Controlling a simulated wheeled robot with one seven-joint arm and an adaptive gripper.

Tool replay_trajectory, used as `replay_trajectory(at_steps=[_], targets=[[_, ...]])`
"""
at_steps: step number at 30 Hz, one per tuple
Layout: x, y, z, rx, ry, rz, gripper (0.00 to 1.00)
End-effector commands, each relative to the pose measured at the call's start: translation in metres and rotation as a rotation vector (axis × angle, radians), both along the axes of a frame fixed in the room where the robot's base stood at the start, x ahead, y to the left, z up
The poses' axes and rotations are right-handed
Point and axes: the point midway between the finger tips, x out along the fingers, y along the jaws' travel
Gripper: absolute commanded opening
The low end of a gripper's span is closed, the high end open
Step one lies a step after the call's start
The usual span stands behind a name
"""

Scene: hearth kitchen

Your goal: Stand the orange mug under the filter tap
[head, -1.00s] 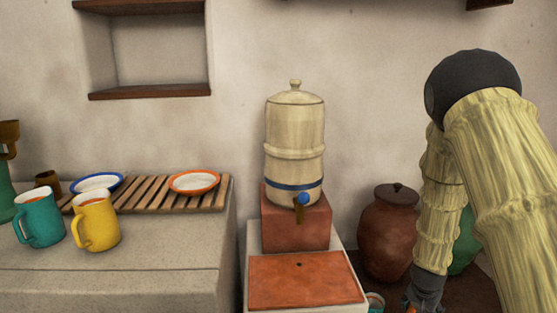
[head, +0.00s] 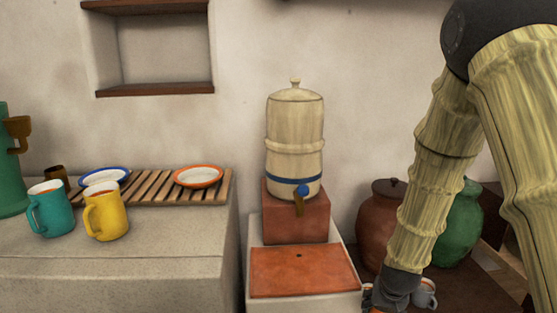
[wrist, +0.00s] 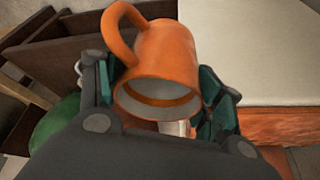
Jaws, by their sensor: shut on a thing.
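The orange mug (wrist: 168,50) is between the dark green finger pads of my gripper (wrist: 160,90) in the wrist view, its handle at the upper left and its open rim toward the camera. My gripper is shut on it. In the head view my gripper (head: 390,294) is at the bottom edge, beside the right front of the stand, and the mug is mostly hidden or cut off. The cream filter (head: 295,135) stands on a red block, with its blue-knobbed tap (head: 300,203) above the red tile (head: 303,272). The tile is empty.
A teal mug (head: 50,212) and a yellow mug (head: 108,217) stand on the left counter by a slatted rack (head: 150,188) with plates. A brown jar (head: 378,225), a green jar (head: 460,228) and a pale mug (head: 425,293) are to the right, near my arm.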

Motion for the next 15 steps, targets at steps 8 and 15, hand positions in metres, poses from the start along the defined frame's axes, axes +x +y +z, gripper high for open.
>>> replay_trajectory(at_steps=[8, 15], targets=[[-0.017, 0.062, 0.024, 0.0, -0.001, 0.205, 0.4], [-0.027, 0.101, 0.039, -0.001, -0.001, 0.332, 0.4]])
